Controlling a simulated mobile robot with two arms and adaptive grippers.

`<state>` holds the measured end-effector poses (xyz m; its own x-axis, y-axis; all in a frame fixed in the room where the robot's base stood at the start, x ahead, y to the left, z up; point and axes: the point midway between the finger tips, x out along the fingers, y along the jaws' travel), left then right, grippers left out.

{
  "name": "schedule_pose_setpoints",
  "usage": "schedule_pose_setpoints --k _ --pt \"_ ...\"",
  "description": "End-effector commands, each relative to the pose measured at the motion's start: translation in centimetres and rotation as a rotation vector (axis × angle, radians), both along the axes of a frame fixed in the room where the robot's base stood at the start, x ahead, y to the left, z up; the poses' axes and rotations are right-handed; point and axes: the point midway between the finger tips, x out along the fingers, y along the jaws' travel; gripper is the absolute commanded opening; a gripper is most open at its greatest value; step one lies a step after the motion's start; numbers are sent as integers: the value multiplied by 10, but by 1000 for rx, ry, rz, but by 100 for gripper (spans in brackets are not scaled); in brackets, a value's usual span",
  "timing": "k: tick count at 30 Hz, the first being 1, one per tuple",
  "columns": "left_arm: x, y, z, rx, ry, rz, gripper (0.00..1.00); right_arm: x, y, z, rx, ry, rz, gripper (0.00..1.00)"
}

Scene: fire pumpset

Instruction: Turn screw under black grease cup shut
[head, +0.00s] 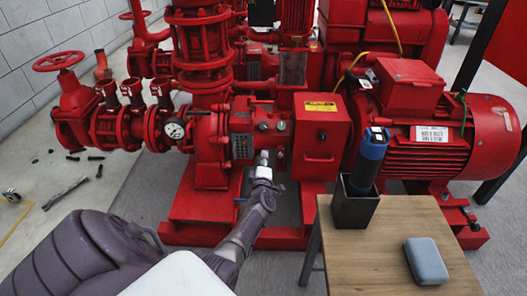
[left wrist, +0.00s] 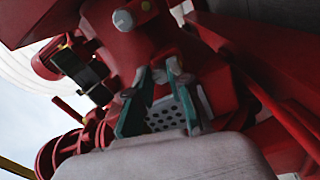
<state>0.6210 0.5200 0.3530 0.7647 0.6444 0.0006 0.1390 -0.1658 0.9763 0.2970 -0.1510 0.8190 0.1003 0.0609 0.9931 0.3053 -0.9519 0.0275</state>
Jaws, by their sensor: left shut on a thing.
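My left gripper (head: 263,164) reaches up from below to the front of the red pump housing (head: 207,150). In the left wrist view its two fingers (left wrist: 166,76) close in on a small thing under the housing, apparently the screw. The fingertips hide most of it. Two small round caps, one dark (head: 263,126) and one pale (head: 281,126), show on the housing just above the gripper. The pale cap also shows in the left wrist view (left wrist: 123,19). I cannot tell surely which is the black grease cup. My right gripper is not in view.
A wooden table (head: 385,255) stands at the right front, with a blue-and-black torch (head: 370,158) in a black holder (head: 353,210) and a grey case (head: 426,261). A red box (head: 321,137) and motor (head: 450,130) lie right of my gripper. Loose bolts (head: 96,158) lie on the left floor.

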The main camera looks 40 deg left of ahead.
Motion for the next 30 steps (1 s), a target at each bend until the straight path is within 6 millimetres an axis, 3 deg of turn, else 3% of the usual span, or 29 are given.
schedule_pose_setpoints --k 5,6,10,22,30 --pt "0 -1 -2 -4 3 -2 0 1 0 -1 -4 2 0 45" --pt "0 -1 -2 -4 3 -1 26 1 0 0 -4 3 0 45" --pt "0 -1 -2 -3 2 -1 44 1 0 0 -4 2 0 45" --pt "-4 -5 -2 -4 0 -2 44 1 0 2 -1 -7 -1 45" --pt "-37 -32 -2 -6 1 0 44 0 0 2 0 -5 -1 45"
